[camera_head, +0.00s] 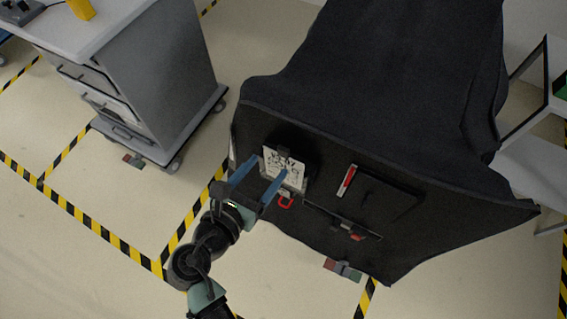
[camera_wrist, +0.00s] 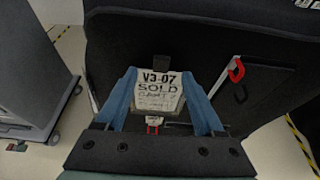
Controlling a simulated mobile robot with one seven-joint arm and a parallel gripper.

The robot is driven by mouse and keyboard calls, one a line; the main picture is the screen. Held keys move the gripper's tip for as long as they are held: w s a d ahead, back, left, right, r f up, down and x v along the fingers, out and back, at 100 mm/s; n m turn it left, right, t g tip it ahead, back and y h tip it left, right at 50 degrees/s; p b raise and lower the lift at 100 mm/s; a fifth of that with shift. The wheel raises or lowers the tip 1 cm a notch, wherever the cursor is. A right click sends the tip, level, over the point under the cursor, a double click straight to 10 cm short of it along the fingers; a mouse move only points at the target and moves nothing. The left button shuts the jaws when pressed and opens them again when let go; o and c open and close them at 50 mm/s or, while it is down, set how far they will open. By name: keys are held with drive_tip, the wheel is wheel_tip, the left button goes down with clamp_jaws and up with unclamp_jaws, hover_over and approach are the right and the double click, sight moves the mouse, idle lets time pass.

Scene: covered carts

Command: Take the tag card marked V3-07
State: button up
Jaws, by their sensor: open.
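The tag card (camera_wrist: 158,90) is white with black print; V3-07 and SOLD read clearly in the wrist view, with smaller lines below. In the head view the card (camera_head: 284,170) hangs under a dark clip (camera_head: 284,152) on the side of the cart under a black cover (camera_head: 345,140). My gripper (camera_head: 273,172) is open, its two blue fingers in front of the card. In the wrist view the fingers of my gripper (camera_wrist: 160,100) stand left and right of the card, with the card between them in the picture. I cannot tell whether they touch it.
A red hook-shaped piece (camera_head: 286,202) is just below the card. A dark panel (camera_head: 385,195) with a red-and-white strip (camera_head: 347,181) lies to its right. A grey drawer cart (camera_head: 150,75) stands at the left. Yellow-black floor tape (camera_head: 120,243) marks the floor.

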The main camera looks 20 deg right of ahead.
sight(282, 151)
drive_tip(key=x, duration=0.8)
drive_tip(key=shift+d+f, duration=0.1)
drive_tip(key=shift+d, duration=0.2)
clamp_jaws()
